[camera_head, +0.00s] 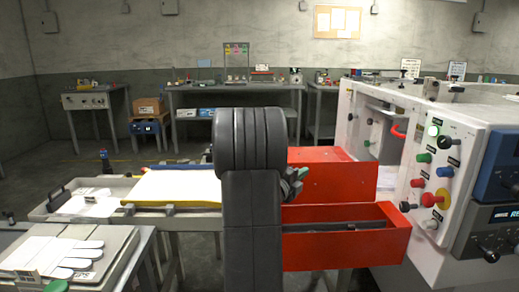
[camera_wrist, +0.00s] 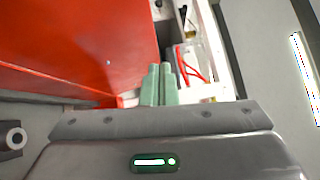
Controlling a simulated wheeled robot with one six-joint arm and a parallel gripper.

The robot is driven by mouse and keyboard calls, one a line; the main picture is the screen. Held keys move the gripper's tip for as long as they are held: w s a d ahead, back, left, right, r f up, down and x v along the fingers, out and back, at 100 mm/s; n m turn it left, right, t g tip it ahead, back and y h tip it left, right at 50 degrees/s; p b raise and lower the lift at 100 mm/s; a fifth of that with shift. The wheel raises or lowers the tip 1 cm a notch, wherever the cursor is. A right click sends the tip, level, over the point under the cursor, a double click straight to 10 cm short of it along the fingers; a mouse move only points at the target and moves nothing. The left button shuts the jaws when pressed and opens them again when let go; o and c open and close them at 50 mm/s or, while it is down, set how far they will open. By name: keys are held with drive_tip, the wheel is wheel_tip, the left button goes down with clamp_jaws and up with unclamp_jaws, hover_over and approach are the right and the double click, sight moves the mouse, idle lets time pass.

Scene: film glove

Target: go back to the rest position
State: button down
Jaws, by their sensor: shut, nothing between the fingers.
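My gripper (camera_wrist: 159,80) shows in the wrist view as two pale green fingers side by side, shut and with nothing between them. In the head view my dark arm stands upright at the middle, and only a small green part of my gripper (camera_head: 301,173) shows past its right side. The gripper is in front of a red box (camera_head: 325,175); the red surface (camera_wrist: 80,40) fills the left of the wrist view. I cannot tell the exact gap between the fingers and the red box.
A white machine (camera_head: 395,140) with coloured knobs stands at the right. A red open trough (camera_head: 345,255) lies in front of the red box. A bench with a yellow-edged white pad (camera_head: 175,186) is left of my arm. Workbenches (camera_head: 235,88) line the back wall, with open floor before them.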

drive_tip(key=s+a+f+b, duration=0.1)
drive_tip(key=s+a, duration=0.5)
drive_tip(key=s, duration=0.6)
drive_tip(key=shift+s+a+f+m+h+b, duration=0.2)
drive_tip(key=shift+a+f+m+h+b, duration=0.15)
drive_tip(key=shift+f, duration=0.55)
